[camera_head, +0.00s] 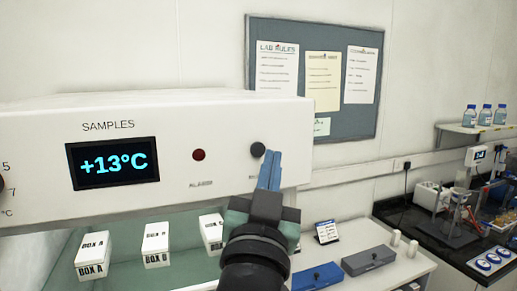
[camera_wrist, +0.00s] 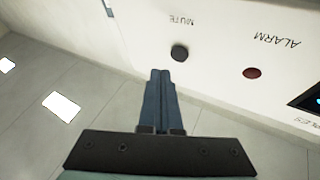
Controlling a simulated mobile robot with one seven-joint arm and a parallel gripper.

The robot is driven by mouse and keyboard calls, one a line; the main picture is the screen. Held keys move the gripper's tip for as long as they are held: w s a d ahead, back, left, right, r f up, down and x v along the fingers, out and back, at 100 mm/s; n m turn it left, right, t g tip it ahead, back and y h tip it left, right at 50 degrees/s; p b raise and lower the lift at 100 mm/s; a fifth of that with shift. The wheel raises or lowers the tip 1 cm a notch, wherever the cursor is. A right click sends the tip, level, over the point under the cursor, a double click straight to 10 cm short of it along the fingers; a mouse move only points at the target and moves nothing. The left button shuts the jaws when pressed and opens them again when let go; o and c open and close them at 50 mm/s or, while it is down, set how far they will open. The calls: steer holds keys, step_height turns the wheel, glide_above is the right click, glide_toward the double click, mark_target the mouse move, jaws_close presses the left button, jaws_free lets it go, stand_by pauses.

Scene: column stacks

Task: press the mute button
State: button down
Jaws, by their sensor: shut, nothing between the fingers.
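The mute button is a round black knob (camera_head: 258,149) at the right end of the white front panel (camera_head: 225,125). In the wrist view the button (camera_wrist: 180,53) sits beside the printed word MUTE, upside down. My gripper (camera_head: 272,154) has its two blue fingers shut together with nothing between them. In the head view the fingertips are just right of the button and overlap its label. In the wrist view the fingertips (camera_wrist: 160,72) are just below and left of the button. I cannot tell whether they touch the panel; the button's face is uncovered.
A dark red alarm light (camera_head: 199,155) and a display (camera_head: 113,163) reading +13°C are left of the button. White boxes (camera_head: 156,245) stand below the panel. A blue box (camera_head: 318,277) and a grey box (camera_head: 369,260) lie on the bench at right.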

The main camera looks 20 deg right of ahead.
steer(key=shift+s, duration=1.65)
